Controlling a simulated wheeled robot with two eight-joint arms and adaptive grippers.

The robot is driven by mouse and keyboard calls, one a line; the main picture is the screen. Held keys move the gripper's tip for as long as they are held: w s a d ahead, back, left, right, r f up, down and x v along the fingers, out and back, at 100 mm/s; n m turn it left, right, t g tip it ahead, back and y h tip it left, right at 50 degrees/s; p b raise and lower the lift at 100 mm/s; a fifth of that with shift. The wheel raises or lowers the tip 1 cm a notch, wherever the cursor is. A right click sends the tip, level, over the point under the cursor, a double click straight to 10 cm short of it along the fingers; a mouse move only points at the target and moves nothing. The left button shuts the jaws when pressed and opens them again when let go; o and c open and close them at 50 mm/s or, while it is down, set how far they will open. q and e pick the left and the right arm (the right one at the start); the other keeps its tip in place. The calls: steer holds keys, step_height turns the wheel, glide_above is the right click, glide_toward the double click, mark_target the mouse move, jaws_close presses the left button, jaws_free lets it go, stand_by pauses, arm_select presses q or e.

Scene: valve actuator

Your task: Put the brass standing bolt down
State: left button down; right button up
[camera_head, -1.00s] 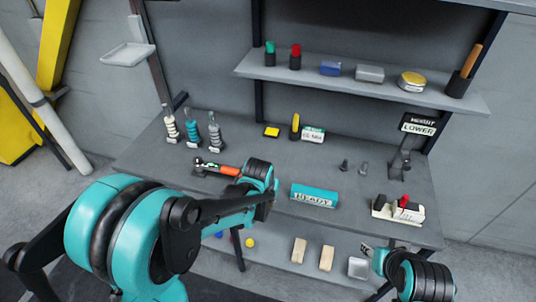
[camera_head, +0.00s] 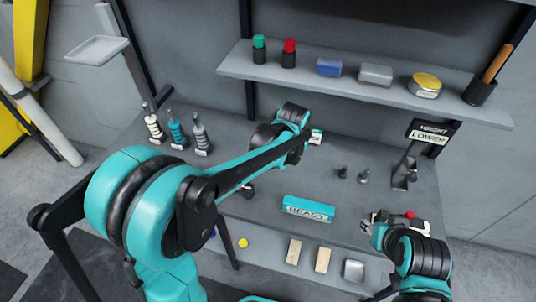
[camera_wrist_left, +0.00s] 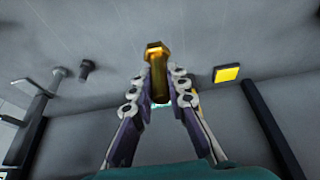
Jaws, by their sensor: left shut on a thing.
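The brass bolt (camera_wrist_left: 158,68) shows in the left wrist view, with its hex head towards the top of the picture. My left gripper (camera_wrist_left: 158,92) is shut on its shank, one finger on each side. In the head view the left arm reaches over the back middle of the bench; its fingertips and the brass bolt are hidden there. Two dark standing bolts (camera_head: 343,172) (camera_head: 364,177) stand on the bench to the right of the left wrist. My right gripper (camera_head: 373,221) is at the bench's front right, its finger opening unclear.
A yellow block (camera_wrist_left: 227,73) lies near the held bolt in the left wrist view. A teal READY block (camera_head: 308,208) lies at the bench's front. A HEIGHT LOWER sign (camera_head: 433,132) stands at the right. A shelf (camera_head: 300,82) with several items overhangs the back.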

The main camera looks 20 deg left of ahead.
arm_select(q)
steer(key=a+f+b, duration=0.1)
steer(key=a+f, duration=0.1)
steer(key=a, duration=0.1)
steer(key=w+a+f+b, duration=0.1)
steer(key=a+f, duration=0.1)
steer(key=a, duration=0.2)
steer(key=a+f, duration=0.2)
steer(key=a, duration=0.2)
steer(key=shift+w+a+f+b, duration=0.2)
steer(key=shift+w+f+b, duration=0.2)
steer(key=shift+a+f+b, duration=0.1)
steer(key=shift+f+b, duration=0.65)
steer(key=shift+f, duration=1.3)
steer(key=shift+f, duration=0.2)
steer(key=c, duration=1.5)
jaws_free()
steer(key=shift+r, duration=0.1)
steer(key=shift+r, duration=0.1)
